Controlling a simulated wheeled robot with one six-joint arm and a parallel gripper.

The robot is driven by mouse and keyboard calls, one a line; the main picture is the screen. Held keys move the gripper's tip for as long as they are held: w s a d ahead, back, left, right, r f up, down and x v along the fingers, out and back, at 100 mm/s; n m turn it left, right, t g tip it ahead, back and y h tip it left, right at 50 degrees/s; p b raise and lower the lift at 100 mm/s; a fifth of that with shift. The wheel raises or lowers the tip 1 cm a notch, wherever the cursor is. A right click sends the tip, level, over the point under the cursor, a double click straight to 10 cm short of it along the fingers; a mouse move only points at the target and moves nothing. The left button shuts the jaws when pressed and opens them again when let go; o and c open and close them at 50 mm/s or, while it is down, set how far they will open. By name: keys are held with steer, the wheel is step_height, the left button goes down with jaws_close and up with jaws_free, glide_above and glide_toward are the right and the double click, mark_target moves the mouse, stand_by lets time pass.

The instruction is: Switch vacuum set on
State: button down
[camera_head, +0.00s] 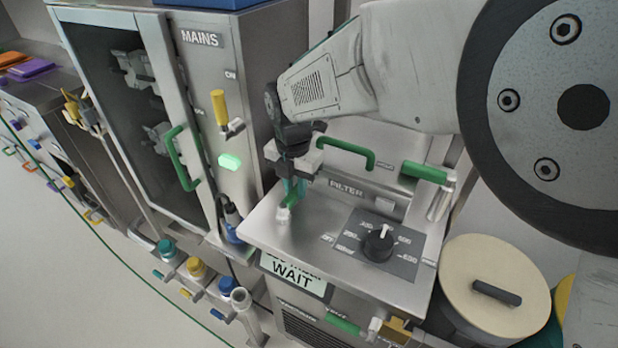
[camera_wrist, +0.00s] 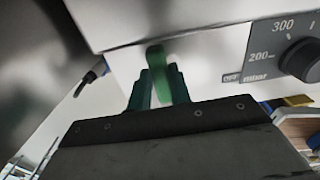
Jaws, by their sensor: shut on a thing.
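The vacuum unit has a steel sloping panel (camera_head: 270,235) with a black dial (camera_head: 378,246) on a grey scale plate. The dial's white pointer is turned toward the upper side of the scale; the wrist view shows the dial (camera_wrist: 302,62) beside the marks 200, 300, off and mbar. A small green switch lever (camera_head: 291,201) stands at the panel's left. My gripper (camera_head: 293,188) is over it, with its teal fingers shut on the lever. In the wrist view the green lever (camera_wrist: 160,73) shows between the fingers (camera_wrist: 158,88). The lever's base is partly hidden.
A steel cabinet marked MAINS (camera_head: 201,38) with a yellow-handled switch (camera_head: 219,108) and a lit green lamp (camera_head: 229,161) stands left. A green bar handle (camera_head: 345,152) is behind my gripper. A WAIT sign (camera_head: 294,272) hangs below the panel; a round lidded bin (camera_head: 525,265) stands right.

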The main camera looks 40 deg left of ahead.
mark_target(294, 190)
steer(key=shift+a+r, duration=0.1)
steer(key=c, duration=1.3)
jaws_free()
step_height(294, 190, up, 8)
steer(key=shift+f, duration=0.15)
